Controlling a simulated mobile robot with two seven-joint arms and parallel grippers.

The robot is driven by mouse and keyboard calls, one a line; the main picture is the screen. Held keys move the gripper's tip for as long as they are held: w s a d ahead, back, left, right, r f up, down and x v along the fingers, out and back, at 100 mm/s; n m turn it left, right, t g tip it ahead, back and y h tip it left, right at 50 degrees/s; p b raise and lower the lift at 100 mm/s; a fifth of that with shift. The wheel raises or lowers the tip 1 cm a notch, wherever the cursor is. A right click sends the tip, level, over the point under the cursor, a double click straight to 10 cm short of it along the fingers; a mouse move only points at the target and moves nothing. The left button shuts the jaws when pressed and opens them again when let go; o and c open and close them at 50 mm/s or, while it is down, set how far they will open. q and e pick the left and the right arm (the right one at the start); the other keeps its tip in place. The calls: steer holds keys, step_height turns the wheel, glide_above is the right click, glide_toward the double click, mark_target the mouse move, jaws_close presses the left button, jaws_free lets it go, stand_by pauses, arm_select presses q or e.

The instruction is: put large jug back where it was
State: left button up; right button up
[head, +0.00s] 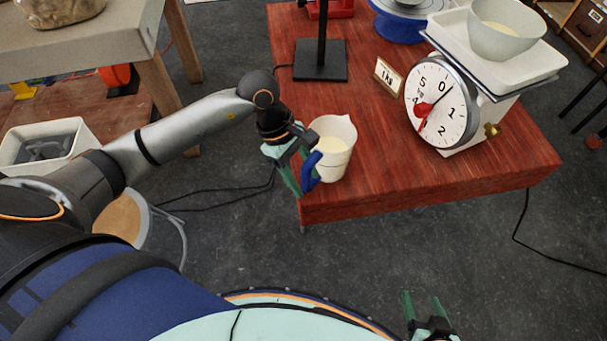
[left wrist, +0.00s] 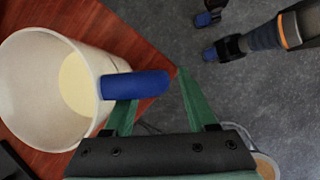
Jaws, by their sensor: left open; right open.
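The large jug (head: 334,146) is white with a blue handle and stands upright at the left front edge of the red wooden table (head: 430,185). It holds something pale cream. My left gripper (head: 304,186) is open at the jug's blue handle. In the left wrist view the jug (left wrist: 30,85) is at the left, and its handle (left wrist: 136,85) lies over the tips of my open left gripper (left wrist: 155,95). I cannot tell whether the fingers touch the handle. My right gripper (head: 424,300) is open and empty, low in the head view, away from the table.
A dial scale (head: 440,105) with a white tray and bowl (head: 507,30) stands right of the jug. A small "1 kg" card (head: 388,76) and a black stand base (head: 320,62) are behind it. The table's front right is clear. A light bench (head: 85,50) is at the left.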

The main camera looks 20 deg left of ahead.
arm_select(q)
steer(key=shift+r, duration=0.1)
steer(key=shift+r, duration=0.25)
steer(key=b+v, duration=0.1)
steer(key=v, duration=1)
steer(key=shift+a+r, duration=0.2)
steer(key=shift+r, duration=0.1)
